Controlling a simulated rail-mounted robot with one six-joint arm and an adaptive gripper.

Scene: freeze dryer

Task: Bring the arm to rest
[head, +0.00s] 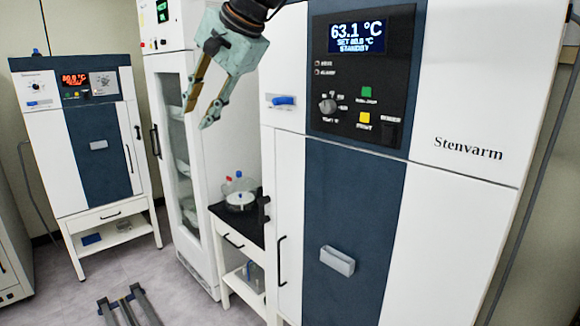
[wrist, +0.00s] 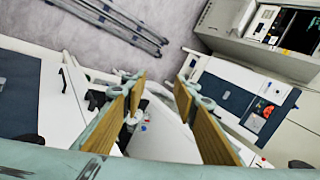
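My gripper (head: 196,105) is pale green with tan finger pads. It hangs at the top middle of the head view, in front of the tall white glass-door cabinet and left of the Stenvarm unit's display panel. Its two fingers are apart with nothing between them. In the wrist view the gripper (wrist: 158,95) also shows its two padded fingers spread, with a clear gap. The upper arm is cut off by the top edge of the head view.
The Stenvarm unit (head: 455,240) fills the right, its display reading 63.1 °C. A glass-door cabinet (head: 205,230) stands mid-left, a smaller oven (head: 45,130) at far left. A low black-topped table (head: 225,215) holds glassware. Floor rails (head: 130,305) lie at the bottom.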

